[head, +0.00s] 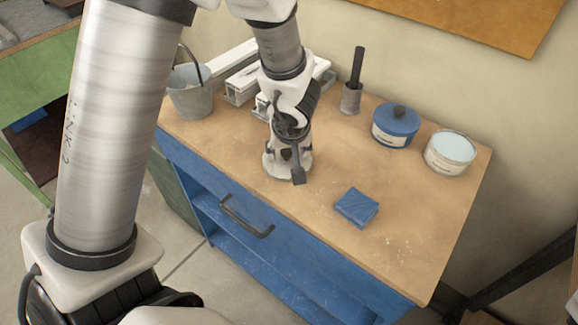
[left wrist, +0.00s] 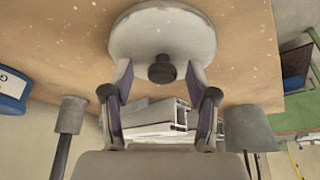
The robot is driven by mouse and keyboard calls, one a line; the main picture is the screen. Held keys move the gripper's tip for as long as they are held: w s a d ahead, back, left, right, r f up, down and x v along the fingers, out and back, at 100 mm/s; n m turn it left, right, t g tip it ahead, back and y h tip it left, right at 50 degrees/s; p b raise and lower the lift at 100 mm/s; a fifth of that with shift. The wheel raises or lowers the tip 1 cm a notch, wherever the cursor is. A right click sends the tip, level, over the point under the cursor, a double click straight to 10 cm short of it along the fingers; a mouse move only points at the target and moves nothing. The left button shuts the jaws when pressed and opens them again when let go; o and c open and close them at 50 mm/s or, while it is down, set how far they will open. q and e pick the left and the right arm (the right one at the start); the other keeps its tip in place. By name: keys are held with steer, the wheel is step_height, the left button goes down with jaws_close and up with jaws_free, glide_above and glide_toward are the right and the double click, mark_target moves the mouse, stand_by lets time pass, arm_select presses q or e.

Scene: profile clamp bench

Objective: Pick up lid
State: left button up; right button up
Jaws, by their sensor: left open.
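The lid (left wrist: 162,36) is a pale grey disc with a dark round knob (left wrist: 162,69), lying on the wooden bench top. In the head view the lid (head: 270,167) is partly hidden under my left gripper (head: 296,172). In the left wrist view my left gripper (left wrist: 160,74) is open, with its fingertips on either side of the knob. I cannot tell whether the fingers touch it. My right gripper is not in view.
A blue lidded tin (head: 395,130) and an open pale tin (head: 450,154) stand at the right. A blue block (head: 356,207) lies near the front edge. White profiles (head: 240,88), a metal bucket (head: 191,97) and a dark-handled tool in a cup (head: 350,98) stand behind.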

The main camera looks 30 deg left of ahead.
arm_select(q)
steer(key=shift+s+a+r, duration=0.1)
steer(key=shift+a+r, duration=0.05)
steer(key=shift+c, duration=0.7)
jaws_close()
